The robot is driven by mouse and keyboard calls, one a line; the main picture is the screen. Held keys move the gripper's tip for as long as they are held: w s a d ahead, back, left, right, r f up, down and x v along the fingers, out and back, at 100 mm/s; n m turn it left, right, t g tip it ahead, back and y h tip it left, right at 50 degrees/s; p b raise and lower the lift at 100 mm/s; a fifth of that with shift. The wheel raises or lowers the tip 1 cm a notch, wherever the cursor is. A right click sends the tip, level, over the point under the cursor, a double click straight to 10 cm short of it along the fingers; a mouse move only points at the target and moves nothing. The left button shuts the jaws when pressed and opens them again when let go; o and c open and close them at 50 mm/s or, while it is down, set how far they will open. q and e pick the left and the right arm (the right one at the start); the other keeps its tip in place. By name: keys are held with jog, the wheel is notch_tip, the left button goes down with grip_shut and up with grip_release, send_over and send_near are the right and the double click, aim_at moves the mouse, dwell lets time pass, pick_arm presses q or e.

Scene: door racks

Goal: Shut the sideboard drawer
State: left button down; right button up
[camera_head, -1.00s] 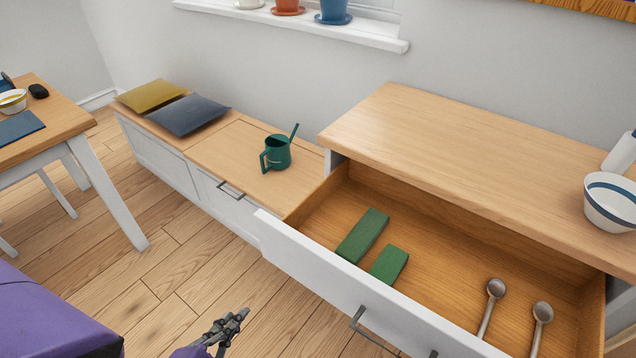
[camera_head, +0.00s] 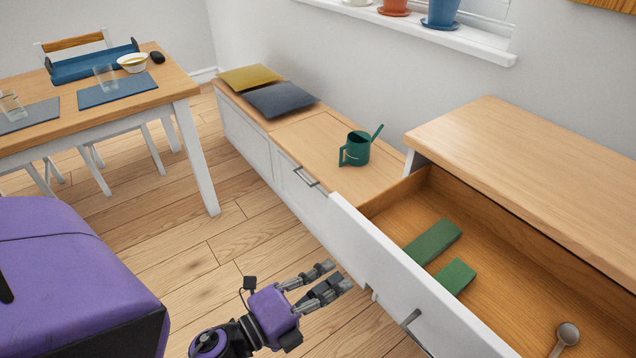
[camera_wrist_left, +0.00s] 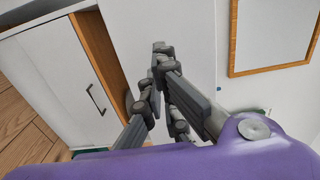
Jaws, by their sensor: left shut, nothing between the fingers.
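The sideboard drawer (camera_head: 428,304) is pulled out, its white front standing well away from the wooden sideboard top (camera_head: 540,150). Two green blocks (camera_head: 433,242) and a metal spoon (camera_head: 567,336) lie inside it. A dark handle (camera_head: 412,322) is on its front. My left gripper (camera_head: 338,279) is shut and empty, in front of the drawer front near its left end, with a visible gap to the handle. In the left wrist view the shut fingers (camera_wrist_left: 160,52) show up close. My right gripper is out of view.
A low bench (camera_head: 330,150) with cushions (camera_head: 279,98) and a green watering can (camera_head: 356,149) runs left of the sideboard. A dining table (camera_head: 180,88) stands at left. Wooden floor (camera_head: 215,255) lies free between them.

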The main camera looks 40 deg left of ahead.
aim_at(363, 259)
pick_arm(q)
jog(key=shift+p+x, duration=0.3)
jog(key=shift+x, duration=2.2)
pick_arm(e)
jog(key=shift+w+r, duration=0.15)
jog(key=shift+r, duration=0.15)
